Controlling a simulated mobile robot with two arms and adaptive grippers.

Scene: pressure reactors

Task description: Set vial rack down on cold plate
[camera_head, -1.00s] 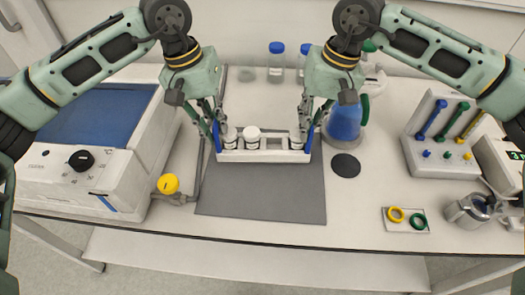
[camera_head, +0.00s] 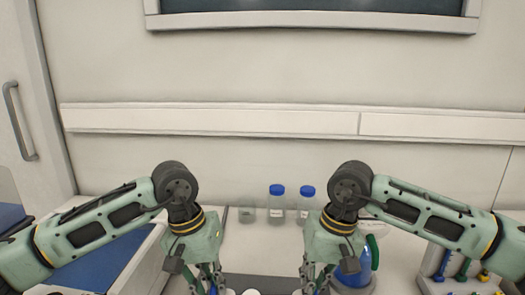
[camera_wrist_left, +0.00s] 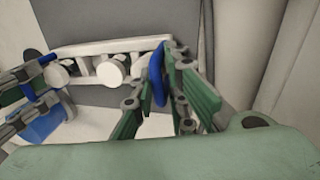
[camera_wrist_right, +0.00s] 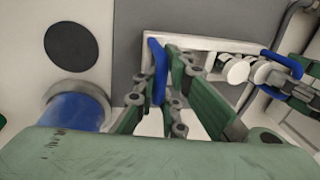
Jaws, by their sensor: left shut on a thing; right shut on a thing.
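The white vial rack (camera_wrist_left: 130,46) has a blue handle at each end and holds white-capped vials (camera_wrist_left: 110,69). It also shows in the right wrist view (camera_wrist_right: 205,42). My left gripper (camera_wrist_left: 165,85) is shut on one blue handle, my right gripper (camera_wrist_right: 160,80) on the other. The rack is over the grey mat (camera_wrist_right: 127,40); whether it touches the mat is unclear. In the head view the gripper tips and rack are mostly cut off at the bottom edge. The blue-topped device (camera_head: 95,270), probably the cold plate, is partly visible at lower left.
Two blue-capped bottles (camera_head: 277,205) and a clear glass vessel (camera_head: 247,211) stand behind the grippers. A blue flask (camera_head: 352,270) is close to my right gripper. A black disc (camera_wrist_right: 70,43) lies beside the mat. A holder with coloured tools (camera_head: 460,282) is at far right.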

